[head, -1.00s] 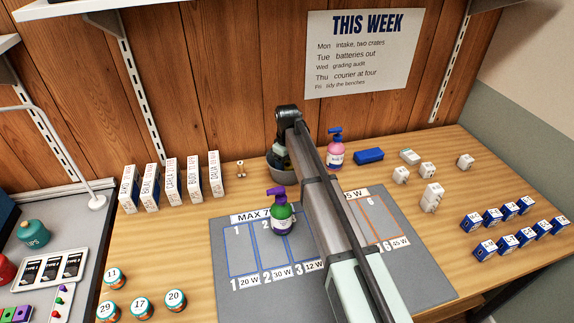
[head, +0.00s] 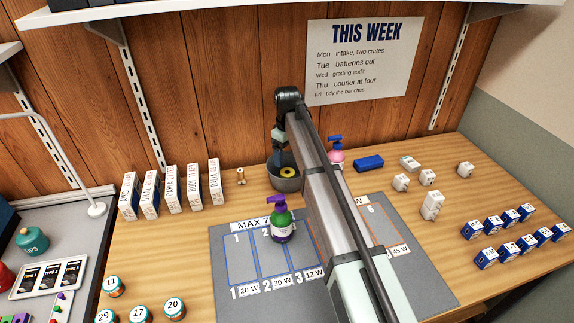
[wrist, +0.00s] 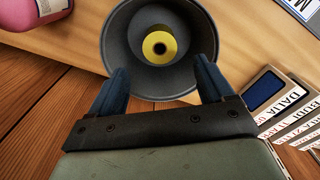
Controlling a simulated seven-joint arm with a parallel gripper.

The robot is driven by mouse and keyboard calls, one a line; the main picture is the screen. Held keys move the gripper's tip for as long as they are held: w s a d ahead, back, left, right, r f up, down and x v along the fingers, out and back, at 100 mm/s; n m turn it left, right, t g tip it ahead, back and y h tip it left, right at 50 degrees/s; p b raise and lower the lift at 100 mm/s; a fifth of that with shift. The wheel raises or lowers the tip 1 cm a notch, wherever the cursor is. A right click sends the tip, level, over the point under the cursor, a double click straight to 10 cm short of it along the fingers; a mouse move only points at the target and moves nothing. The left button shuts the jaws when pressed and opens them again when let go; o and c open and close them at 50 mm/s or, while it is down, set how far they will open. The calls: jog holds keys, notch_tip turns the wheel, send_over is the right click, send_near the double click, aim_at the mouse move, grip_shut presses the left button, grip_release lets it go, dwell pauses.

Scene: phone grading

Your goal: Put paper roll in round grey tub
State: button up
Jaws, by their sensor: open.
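The round grey tub (head: 287,185) stands on the wooden bench near the back wall, and its open mouth shows in the wrist view (wrist: 121,45). A yellow roll with a dark hole, seemingly the paper roll (wrist: 150,41), lies inside on the tub's floor; it also shows in the head view (head: 288,172). My gripper (wrist: 163,70) is open and empty, with its two blue fingers apart over the near rim of the tub. In the head view my gripper (head: 278,160) is at the tub's back left, partly hidden by my arm.
A pink pump bottle (head: 336,153) stands close to the tub's right, and a small tan object (head: 240,176) to its left. Upright labelled boxes (head: 172,190) stand further left.

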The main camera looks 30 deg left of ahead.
jog(key=shift+r, duration=1.9)
